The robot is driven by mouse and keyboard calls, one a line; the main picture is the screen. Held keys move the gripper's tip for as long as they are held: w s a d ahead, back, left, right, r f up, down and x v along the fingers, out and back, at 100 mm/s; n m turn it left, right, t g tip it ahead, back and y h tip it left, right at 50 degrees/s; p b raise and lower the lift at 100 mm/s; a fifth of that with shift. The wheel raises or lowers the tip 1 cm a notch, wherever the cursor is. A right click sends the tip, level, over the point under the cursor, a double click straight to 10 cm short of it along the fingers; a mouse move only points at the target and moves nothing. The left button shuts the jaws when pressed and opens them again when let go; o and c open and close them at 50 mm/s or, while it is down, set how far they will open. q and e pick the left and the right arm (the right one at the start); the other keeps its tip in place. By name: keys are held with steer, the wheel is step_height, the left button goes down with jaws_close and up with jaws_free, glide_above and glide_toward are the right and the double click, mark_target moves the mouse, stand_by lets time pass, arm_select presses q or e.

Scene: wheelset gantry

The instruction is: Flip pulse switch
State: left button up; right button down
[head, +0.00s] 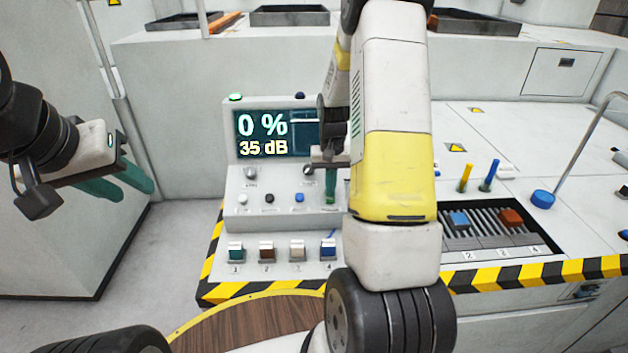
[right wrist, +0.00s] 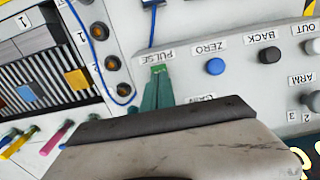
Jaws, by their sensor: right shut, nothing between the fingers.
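The control panel (head: 284,209) stands at the middle, with a screen (head: 275,134) reading "0 %" and "35 dB". In the right wrist view a PULSE label (right wrist: 157,56) sits just beyond the tips of my right gripper (right wrist: 158,71). Its green fingers are shut and empty, and they cover the spot at the label, so the pulse switch is hidden and I cannot tell its position or whether I touch it. In the head view my right gripper (head: 330,198) points down at the panel's right part. My left gripper (head: 135,192) is open and empty, away at the left.
The blue ZERO button (right wrist: 215,67) and black BACK button (right wrist: 267,55) are beside PULSE. A blue cable (right wrist: 92,60) runs near my right fingers. Numbered coloured connectors (head: 281,251) line the front. A slotted tray (head: 490,228) and yellow and blue pegs (head: 465,178) lie right.

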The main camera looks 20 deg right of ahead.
steer(key=shift+f, duration=0.3)
step_height(320, 180, up, 7)
stand_by(1.0)
steer(key=shift+r, duration=0.1)
steer(key=s+a+r+n+t, duration=0.1)
steer(key=s+a+r+t, duration=0.1)
steer(key=s+a+r, duration=0.2)
steer(key=s+a+r+n+t+y, duration=0.1)
steer(key=s+a+r, duration=0.3)
steer(key=s+r, duration=0.5)
steer(key=s+a+r+n+t+y, duration=0.1)
steer(key=s+a+r+t, duration=0.2)
steer(key=s+r, duration=0.4)
steer(key=s+a, duration=0.1)
steer(key=s, duration=0.2)
steer(key=shift+a, duration=0.4)
